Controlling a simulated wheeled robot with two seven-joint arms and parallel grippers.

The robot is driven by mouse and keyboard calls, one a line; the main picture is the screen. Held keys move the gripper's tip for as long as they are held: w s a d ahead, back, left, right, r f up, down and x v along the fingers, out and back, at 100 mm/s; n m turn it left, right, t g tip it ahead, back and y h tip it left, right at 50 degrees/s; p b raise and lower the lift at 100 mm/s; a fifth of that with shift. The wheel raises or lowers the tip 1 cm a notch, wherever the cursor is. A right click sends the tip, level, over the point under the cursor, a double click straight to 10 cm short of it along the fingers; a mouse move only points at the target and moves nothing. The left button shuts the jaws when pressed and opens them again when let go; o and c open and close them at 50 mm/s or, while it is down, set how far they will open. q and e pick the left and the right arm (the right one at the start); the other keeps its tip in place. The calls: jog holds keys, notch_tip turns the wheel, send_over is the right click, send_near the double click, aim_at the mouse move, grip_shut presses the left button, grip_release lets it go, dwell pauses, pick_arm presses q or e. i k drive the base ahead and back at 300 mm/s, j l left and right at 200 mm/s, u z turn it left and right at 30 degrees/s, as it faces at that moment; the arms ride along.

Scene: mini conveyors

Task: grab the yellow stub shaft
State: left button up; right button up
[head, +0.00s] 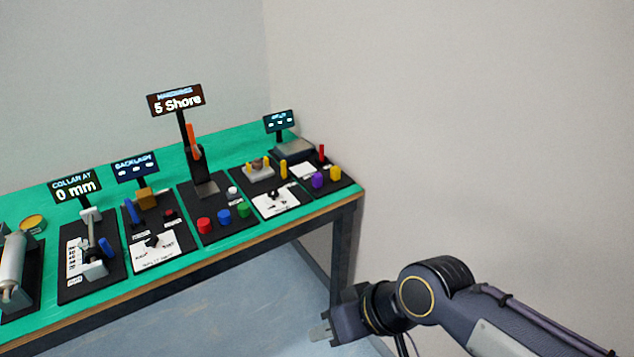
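Two small upright yellow pieces are at the right end of the green bench. A slim yellow cylinder (283,169) stands beside a light grey fixture block. A thicker yellow cylinder (335,173) stands on the rightmost black board, next to a purple piece (317,180). I cannot tell for sure which is the stub shaft. My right gripper (321,332) is low in front of the bench, off its right corner and well apart from both pieces. Its fingers are small and end-on, so its opening is unclear. My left gripper is not in view.
The green bench (150,318) carries several black boards with fixtures and small displays. A red piece (321,153) stands behind the purple one. A tall display post (182,130) rises mid-bench. Red, blue and green pucks sit before it. Walls close the back and right; the floor in front is clear.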

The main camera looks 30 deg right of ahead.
aim_at(335, 170)
jog(key=z, duration=1.3)
jog(key=i+u, duration=0.35)
jog(key=i+l+u, duration=0.2)
jog(key=u, duration=0.15)
jog(key=i, duration=0.05)
